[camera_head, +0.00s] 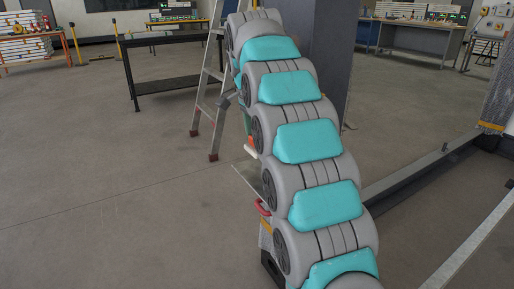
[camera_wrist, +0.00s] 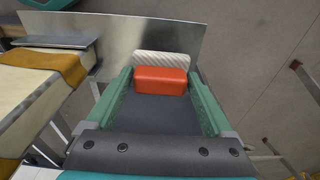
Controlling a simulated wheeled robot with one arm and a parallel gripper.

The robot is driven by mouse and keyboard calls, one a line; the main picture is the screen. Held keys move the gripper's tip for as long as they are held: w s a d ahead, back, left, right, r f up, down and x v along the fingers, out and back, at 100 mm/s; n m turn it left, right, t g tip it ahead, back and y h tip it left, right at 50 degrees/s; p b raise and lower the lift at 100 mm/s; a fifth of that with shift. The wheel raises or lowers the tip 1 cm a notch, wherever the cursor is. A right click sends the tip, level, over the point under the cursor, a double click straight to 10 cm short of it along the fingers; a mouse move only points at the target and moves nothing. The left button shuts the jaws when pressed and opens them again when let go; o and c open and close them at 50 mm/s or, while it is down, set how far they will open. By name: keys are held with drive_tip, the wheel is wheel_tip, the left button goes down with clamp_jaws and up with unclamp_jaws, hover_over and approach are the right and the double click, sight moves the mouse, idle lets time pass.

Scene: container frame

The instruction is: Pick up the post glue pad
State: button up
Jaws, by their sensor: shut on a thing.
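The glue pad, an orange-red block (camera_wrist: 161,81) with a white ribbed face (camera_wrist: 160,61) on its far side, sits between the green fingers of my gripper (camera_wrist: 160,77) in the wrist view. The fingers are shut on its two sides near their tips. In the head view, a small orange and white part of the pad (camera_head: 250,145) shows at the left edge of my arm. My arm hides most of my gripper there.
A grey metal sheet (camera_wrist: 120,33) lies just beyond the pad. A cream beam with a brown band (camera_wrist: 70,66) runs along the left of the wrist view. In the head view, a stepladder (camera_head: 207,85) and black table (camera_head: 130,75) stand behind; the left floor is clear.

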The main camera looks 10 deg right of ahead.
drive_tip(key=shift+a+r, duration=0.25)
drive_tip(key=s+a, duration=0.3)
drive_tip(key=a, duration=0.6)
drive_tip(key=s+a, duration=0.3)
drive_tip(key=a, duration=0.6)
drive_tip(key=shift+a, duration=0.1)
drive_tip(key=o, duration=1)
drive_tip(key=c, duration=0.7)
